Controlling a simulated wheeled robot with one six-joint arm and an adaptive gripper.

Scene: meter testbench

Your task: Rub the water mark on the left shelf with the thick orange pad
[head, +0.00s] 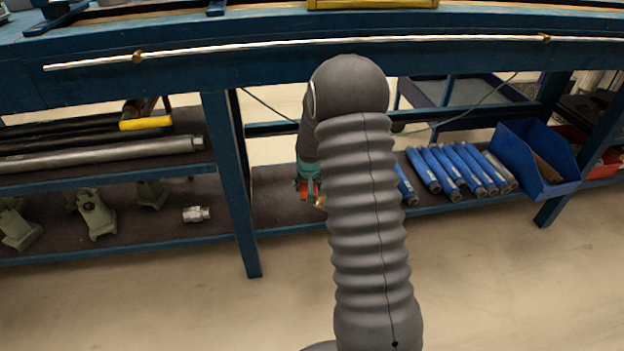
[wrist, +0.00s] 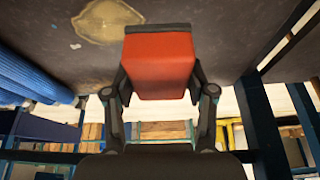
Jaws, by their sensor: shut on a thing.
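The thick orange pad (wrist: 160,66) is between the fingers of my gripper (wrist: 158,82), which is shut on it. In the wrist view the water mark (wrist: 104,20) is a pale tan patch with a darker rim on the dark shelf (wrist: 225,28). The pad's far edge is just beside the mark and overlaps its lower right in the picture. I cannot tell whether the pad touches the shelf. In the head view my arm hides much of this place; a bit of the pad (head: 303,190) shows over the lower shelf (head: 275,208).
Several blue cylinders (head: 450,168) lie right of my arm, with a blue bin (head: 535,158) beyond them. A bench leg (head: 232,180) stands to the left. Metal tubes (head: 100,153) and a small fitting (head: 197,214) lie farther left. The bench top edge (head: 230,70) runs above.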

